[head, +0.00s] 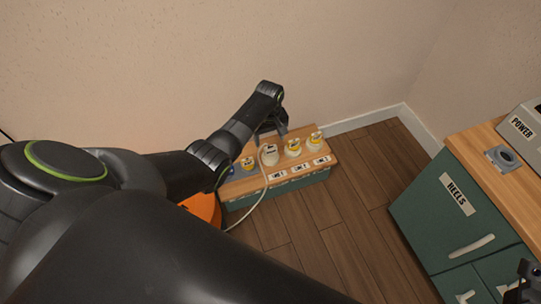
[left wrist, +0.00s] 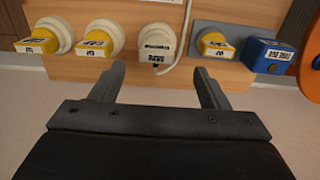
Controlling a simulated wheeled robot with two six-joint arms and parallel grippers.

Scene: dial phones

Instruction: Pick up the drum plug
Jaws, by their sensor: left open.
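A white plug (left wrist: 157,46) with a pale cord sits in the middle of a row on the wooden board in the left wrist view. I take it for the drum plug, though its label is too small to read surely. It also shows in the head view (head: 269,154). My left gripper (left wrist: 159,76) is open and empty, its fingertips spread either side of the white plug's line and apart from it. In the head view my left gripper (head: 272,127) is above and behind the row. A dark part at the lower right edge may be my right gripper (head: 528,278); its jaws cannot be made out.
Yellow-faced plugs (head: 292,148) (head: 316,139) stand right of the white one, and another (head: 248,163) stands left. A blue block (left wrist: 268,55) and an orange object (head: 203,207) lie beyond. A green cabinet (head: 430,215) stands at right. The wall is close behind.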

